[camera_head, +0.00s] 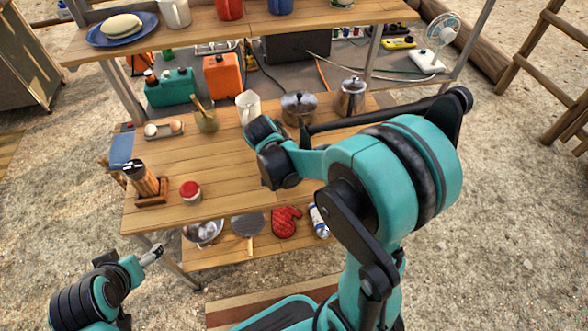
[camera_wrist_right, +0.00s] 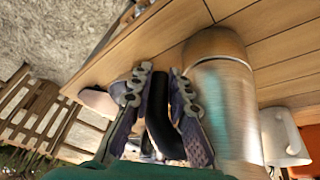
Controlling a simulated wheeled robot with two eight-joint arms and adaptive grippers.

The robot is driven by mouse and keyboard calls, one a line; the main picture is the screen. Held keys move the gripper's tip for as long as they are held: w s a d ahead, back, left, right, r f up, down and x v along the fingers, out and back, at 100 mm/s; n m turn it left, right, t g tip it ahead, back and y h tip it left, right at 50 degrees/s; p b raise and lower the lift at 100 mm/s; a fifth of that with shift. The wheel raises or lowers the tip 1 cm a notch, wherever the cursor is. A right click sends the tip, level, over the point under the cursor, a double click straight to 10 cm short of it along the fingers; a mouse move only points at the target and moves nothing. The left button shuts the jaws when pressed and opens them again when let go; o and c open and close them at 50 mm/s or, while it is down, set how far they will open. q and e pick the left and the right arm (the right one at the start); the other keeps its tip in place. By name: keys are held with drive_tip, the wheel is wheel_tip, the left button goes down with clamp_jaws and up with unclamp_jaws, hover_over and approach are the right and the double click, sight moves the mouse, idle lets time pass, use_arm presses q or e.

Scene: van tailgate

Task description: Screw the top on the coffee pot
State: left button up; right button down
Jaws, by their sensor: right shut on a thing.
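In the head view a silver metal pot with a lid (camera_head: 351,97), which looks like the coffee pot, stands upright on the table's right part. In the right wrist view my right gripper (camera_wrist_right: 155,80) is shut on a black handle (camera_wrist_right: 160,115). A tall metal cylinder (camera_wrist_right: 222,100), seemingly the coffee pot's body, is right beside that handle; I cannot see how they join. My right arm covers much of the head view, and I cannot make out its fingertips there. My left gripper (camera_head: 151,255) is low at the left, away from the table; its finger gap is unclear.
An upper shelf (camera_head: 200,32) runs behind.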

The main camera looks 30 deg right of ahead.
drive_tip(key=shift+f, duration=0.2)
idle(0.3)
drive_tip(key=c, duration=1.4)
unclamp_jaws()
drive_tip(key=shift+o, duration=0.2)
drive_tip(key=v, duration=1.2)
drive_tip(key=shift+s, duration=0.1)
